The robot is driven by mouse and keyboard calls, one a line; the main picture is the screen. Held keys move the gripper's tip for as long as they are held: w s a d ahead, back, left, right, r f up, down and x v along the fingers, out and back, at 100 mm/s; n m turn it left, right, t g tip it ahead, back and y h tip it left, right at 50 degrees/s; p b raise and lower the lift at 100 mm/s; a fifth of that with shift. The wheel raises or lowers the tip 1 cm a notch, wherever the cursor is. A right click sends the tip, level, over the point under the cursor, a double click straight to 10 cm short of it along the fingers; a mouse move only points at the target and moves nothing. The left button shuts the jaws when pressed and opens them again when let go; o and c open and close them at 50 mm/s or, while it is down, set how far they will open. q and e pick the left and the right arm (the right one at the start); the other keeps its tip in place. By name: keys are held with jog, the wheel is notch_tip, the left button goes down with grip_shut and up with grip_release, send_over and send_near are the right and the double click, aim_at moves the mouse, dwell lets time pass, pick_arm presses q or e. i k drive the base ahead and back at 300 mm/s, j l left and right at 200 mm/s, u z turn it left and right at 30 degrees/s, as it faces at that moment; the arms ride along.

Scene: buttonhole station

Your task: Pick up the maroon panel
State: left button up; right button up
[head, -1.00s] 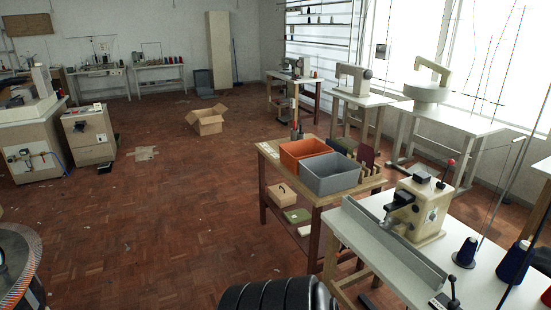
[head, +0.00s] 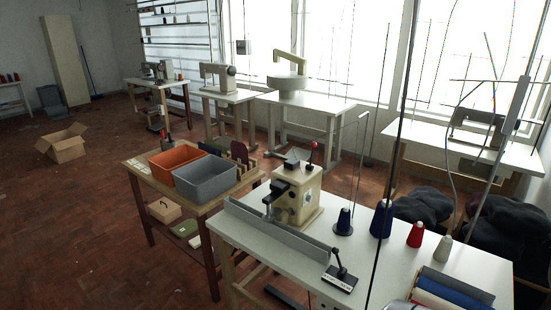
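The maroon panel (head: 240,152) stands upright in a slotted wooden rack (head: 246,170) on the wooden table, right behind the grey bin (head: 207,181). Its lower part is partly hidden by the rack. A dark green piece (head: 214,147) shows to its left, partly hidden by the bins. Neither of my grippers is in view.
An orange bin (head: 173,161) stands left of the grey bin on the wooden table (head: 149,187). A white table (head: 270,236) with a cream machine (head: 297,198), a long grey guard and thread cones stands close in front. Open floor (head: 80,220) lies to the left.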

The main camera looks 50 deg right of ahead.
aim_at(239, 153)
jog(key=z, duration=1.35)
